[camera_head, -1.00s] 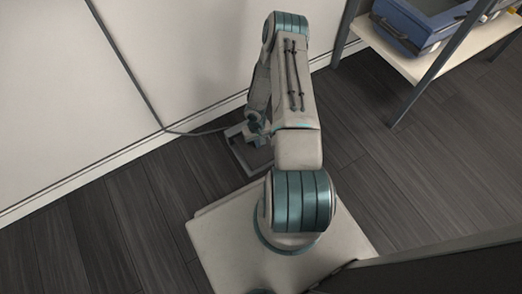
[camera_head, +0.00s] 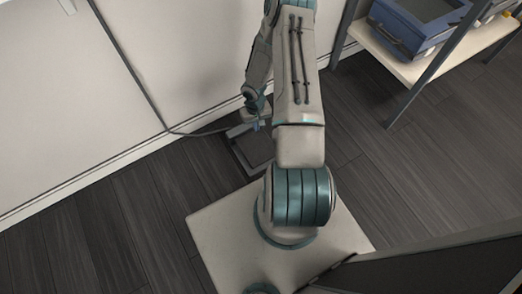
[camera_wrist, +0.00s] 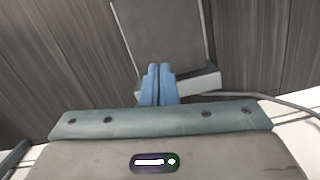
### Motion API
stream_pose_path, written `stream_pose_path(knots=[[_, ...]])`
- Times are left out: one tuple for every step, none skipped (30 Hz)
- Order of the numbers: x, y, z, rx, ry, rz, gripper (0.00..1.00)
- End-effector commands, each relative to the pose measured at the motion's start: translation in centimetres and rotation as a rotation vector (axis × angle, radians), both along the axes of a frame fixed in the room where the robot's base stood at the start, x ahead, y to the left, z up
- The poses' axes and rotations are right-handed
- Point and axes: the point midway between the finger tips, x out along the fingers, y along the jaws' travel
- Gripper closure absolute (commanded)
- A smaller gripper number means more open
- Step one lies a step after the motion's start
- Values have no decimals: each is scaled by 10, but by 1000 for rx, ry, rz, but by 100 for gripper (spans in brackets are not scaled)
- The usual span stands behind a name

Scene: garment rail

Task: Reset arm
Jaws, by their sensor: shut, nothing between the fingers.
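My gripper (camera_wrist: 159,70) shows in the wrist view with its two blue fingers pressed together and nothing between them. It points down toward a grey flat base on the floor (camera_wrist: 165,30). In the head view my gripper (camera_head: 256,124) is small and partly hidden beside my arm, just above the same dark grey base (camera_head: 250,150) near the wall. My arm rises from my base and bends over toward the wall. I cannot tell whether the fingers touch the grey base.
A cable (camera_head: 200,133) runs along the white wall (camera_head: 70,100) to the grey base. A shelf (camera_head: 405,65) with a blue bin (camera_head: 415,30) stands at the upper right. A dark panel (camera_head: 430,268) is at the lower right. The wooden floor (camera_head: 410,170) between is clear.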

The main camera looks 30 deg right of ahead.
Motion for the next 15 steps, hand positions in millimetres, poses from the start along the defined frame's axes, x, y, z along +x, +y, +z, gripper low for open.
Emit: stream_pose_path(knots=[[0,0,6,0,0,-1,100],[1,0,8,0,0,-1,100],[0,0,9,0,1,-1,100],[0,0,10,0,1,-1,100],[0,0,10,0,1,0,100],[0,0,10,0,1,0,100],[0,0,10,0,1,0,100],[0,0,10,0,1,0,100],[0,0,10,0,1,0,100],[0,0,10,0,1,0,100],[0,0,10,0,1,0,100],[1,0,10,0,1,0,100],[1,0,10,0,1,0,100],[1,0,9,0,1,0,100],[1,0,9,0,1,0,100]])
